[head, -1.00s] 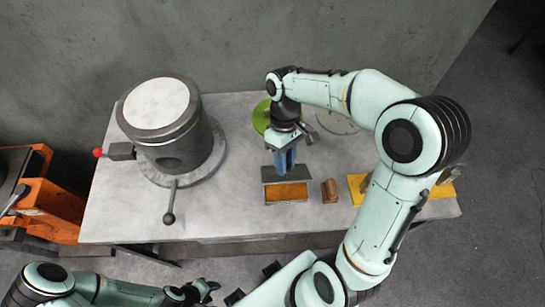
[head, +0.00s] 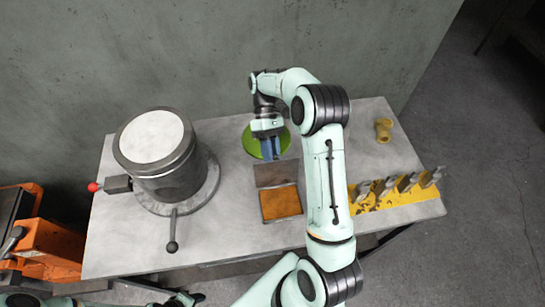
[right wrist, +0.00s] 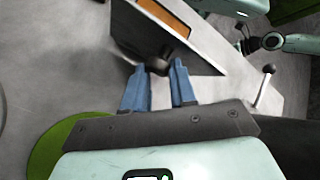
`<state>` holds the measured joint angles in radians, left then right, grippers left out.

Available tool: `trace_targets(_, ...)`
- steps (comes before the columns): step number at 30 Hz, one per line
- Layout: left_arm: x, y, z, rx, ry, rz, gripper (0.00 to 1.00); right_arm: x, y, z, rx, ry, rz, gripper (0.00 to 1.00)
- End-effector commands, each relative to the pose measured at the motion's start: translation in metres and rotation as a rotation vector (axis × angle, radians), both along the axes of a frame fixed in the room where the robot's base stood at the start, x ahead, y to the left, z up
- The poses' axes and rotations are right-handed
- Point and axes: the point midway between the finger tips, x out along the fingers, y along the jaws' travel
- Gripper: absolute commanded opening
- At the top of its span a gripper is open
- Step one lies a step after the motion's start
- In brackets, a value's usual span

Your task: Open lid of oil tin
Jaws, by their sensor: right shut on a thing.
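The oil tin (head: 282,205) is a rectangular box on the table, its orange-brown inside showing. Its grey lid (head: 276,173) stands raised at the tin's back edge, leaning back. My right gripper (head: 270,150) is behind the lid, blue fingers pointing down. In the right wrist view, the fingers (right wrist: 165,72) are shut on a dark part at the lid's outer side, and the tin's orange inside (right wrist: 168,12) shows beyond the lid. The exact contact is partly blurred. My left gripper (head: 186,298) is at the bottom edge of the head view, its jaws unclear.
A green disc (head: 250,140) lies under and beside the right gripper. A large grey cylinder (head: 168,165) with lever handles stands left of the tin. A yellow rack (head: 385,200) with several metal pieces lies right, a brass part (head: 383,130) behind it. The table's front is mostly clear.

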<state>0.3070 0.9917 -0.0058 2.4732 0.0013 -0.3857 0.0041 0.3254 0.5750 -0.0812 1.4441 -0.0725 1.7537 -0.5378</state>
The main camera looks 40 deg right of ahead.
Motion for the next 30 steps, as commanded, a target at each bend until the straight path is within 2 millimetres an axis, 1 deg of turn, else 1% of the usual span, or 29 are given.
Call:
trace_targets(1,-0.002,0.000,-0.001,0.000,0.002,0.000,0.43,-0.003,-0.008,-0.010,0.001,0.042,-0.003,0.00)
trace_targets(9,-0.003,0.000,-0.002,0.000,0.003,0.000,0.43,0.002,-0.012,-0.019,0.073,0.162,-0.004,0.00)
trace_targets(17,-0.003,0.000,-0.002,0.000,0.003,0.000,0.43,0.005,-0.013,-0.023,0.101,0.206,-0.004,0.00)
trace_targets(29,-0.003,0.000,-0.002,0.000,0.003,0.000,0.43,0.005,-0.013,-0.024,0.104,0.212,-0.004,0.00)
trace_targets(30,-0.003,0.000,-0.002,0.000,0.003,0.000,0.43,0.005,-0.013,-0.024,0.104,0.212,-0.004,0.33)
